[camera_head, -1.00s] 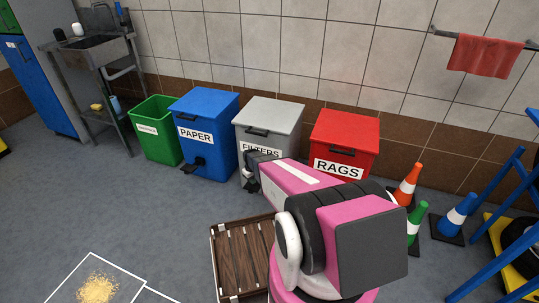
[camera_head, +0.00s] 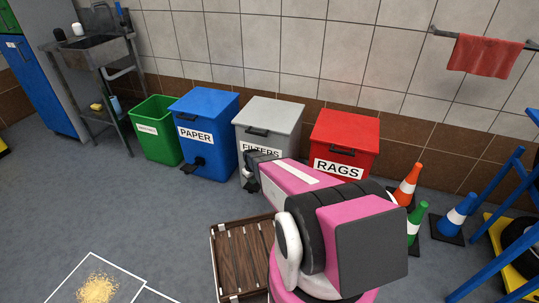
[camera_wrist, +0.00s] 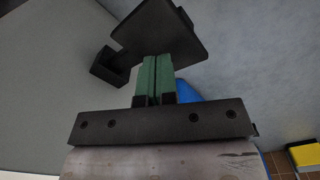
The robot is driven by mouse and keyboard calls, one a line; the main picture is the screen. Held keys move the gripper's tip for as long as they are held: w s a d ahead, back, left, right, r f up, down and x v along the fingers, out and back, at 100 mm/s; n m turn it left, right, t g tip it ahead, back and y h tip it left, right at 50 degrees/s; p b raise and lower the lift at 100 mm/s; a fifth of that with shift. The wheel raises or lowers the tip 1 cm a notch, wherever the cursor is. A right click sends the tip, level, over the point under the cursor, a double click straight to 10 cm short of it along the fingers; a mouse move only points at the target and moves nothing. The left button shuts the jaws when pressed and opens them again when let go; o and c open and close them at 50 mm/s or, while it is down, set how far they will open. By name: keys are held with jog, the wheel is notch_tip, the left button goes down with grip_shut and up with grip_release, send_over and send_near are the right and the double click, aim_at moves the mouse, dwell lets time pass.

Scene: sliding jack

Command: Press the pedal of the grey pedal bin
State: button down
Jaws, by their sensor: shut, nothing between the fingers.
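The grey pedal bin (camera_head: 272,117), labelled FILTERS, stands between a blue and a red bin with its lid down. My arm covers its lower front and hides its pedal in the head view. In the wrist view the bin's grey wall (camera_wrist: 60,70) fills the left side, and its black pedal (camera_wrist: 165,35) sticks out on a bracket. My gripper (camera_wrist: 156,62) has its green fingers shut with nothing between them. The fingertips meet the pedal plate's edge in the picture; I cannot tell whether they touch it.
The blue PAPER bin (camera_head: 205,110) stands to the left and the red RAGS bin (camera_head: 345,135) to the right. A wooden crate (camera_head: 213,262) lies on the floor near my arm. Traffic cones (camera_head: 408,186) stand at the right. The floor at left centre is clear.

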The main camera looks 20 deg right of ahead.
aim_at(252, 186)
jog(key=shift+f, duration=0.1)
dwell(0.3)
jog(key=shift+f, duration=1)
jog(key=shift+s+a+f, duration=0.1)
jog(key=shift+s+f, duration=0.05)
jog(key=shift+f, duration=0.4)
jog(key=shift+s+a+f, duration=0.1)
jog(key=shift+f, duration=0.4)
jog(key=shift+f, duration=1.05)
jog(key=shift+w+d+r, duration=0.1)
jog(key=shift+w+r, duration=0.05)
jog(key=shift+r, duration=1.2)
jog(key=shift+w+d+r, duration=0.1)
jog(key=shift+w+r, duration=0.05)
jog(key=shift+r, duration=1.15)
